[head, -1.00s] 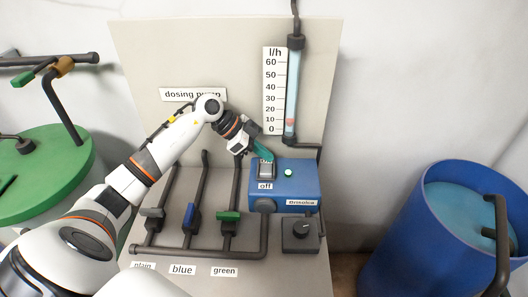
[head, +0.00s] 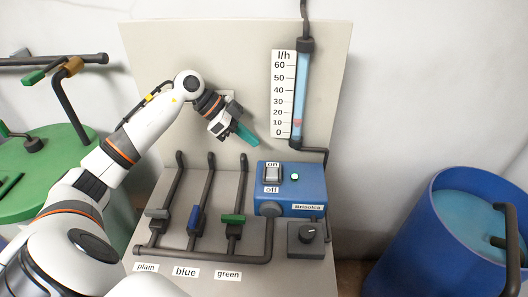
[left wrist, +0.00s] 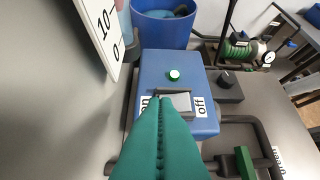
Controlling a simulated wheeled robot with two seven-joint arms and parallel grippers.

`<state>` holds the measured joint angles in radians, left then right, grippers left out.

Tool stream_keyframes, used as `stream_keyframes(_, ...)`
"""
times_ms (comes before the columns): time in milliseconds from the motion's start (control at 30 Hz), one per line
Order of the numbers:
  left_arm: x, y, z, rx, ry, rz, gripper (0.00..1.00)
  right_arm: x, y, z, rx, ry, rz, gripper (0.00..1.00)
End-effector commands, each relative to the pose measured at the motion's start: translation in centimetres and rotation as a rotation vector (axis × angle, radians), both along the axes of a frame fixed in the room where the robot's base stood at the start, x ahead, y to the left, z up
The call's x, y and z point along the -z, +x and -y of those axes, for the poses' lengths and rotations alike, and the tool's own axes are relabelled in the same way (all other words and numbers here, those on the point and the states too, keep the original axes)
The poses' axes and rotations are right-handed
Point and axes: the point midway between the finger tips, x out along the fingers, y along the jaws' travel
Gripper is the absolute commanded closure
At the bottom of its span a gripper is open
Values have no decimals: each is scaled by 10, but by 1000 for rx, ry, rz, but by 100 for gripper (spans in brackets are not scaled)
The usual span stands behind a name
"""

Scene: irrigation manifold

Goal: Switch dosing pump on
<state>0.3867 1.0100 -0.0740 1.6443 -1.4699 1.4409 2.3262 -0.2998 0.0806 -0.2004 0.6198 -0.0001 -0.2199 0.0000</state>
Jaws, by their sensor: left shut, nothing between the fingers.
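The dosing pump is a blue box (head: 290,203) on the grey panel. Its rocker switch (head: 272,173) sits on top, with an "on" label (head: 272,164) behind and an "off" label (head: 271,189) in front. A small pale green lamp (head: 294,177) is beside it. My left gripper (head: 255,141) has teal fingers, shut and empty, above and left of the switch, apart from it. In the left wrist view the fingers (left wrist: 160,105) overlap the near edge of the switch (left wrist: 180,102) and partly cover the "on" label. Which way the rocker tilts is unclear. My right gripper is not in view.
A flow tube (head: 301,85) with an l/h scale (head: 283,95) stands behind the pump. A dark knob box (head: 306,238) is in front. Several pipes with valves, such as the green lever (head: 233,219), lie left. A blue barrel (head: 420,235) is right, a green tank (head: 45,165) left.

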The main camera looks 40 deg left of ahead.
Motion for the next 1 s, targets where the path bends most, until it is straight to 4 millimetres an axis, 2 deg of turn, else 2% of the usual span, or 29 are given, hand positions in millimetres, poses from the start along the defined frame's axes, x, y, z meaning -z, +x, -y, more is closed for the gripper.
stream_keyframes(133,-17,-9,-17,-1,3,0,100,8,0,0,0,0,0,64)
stream_keyframes(300,-29,-14,-25,0,1,1,100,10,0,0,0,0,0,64)
stream_keyframes(1000,-31,-15,-26,1,-1,1,100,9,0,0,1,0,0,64)
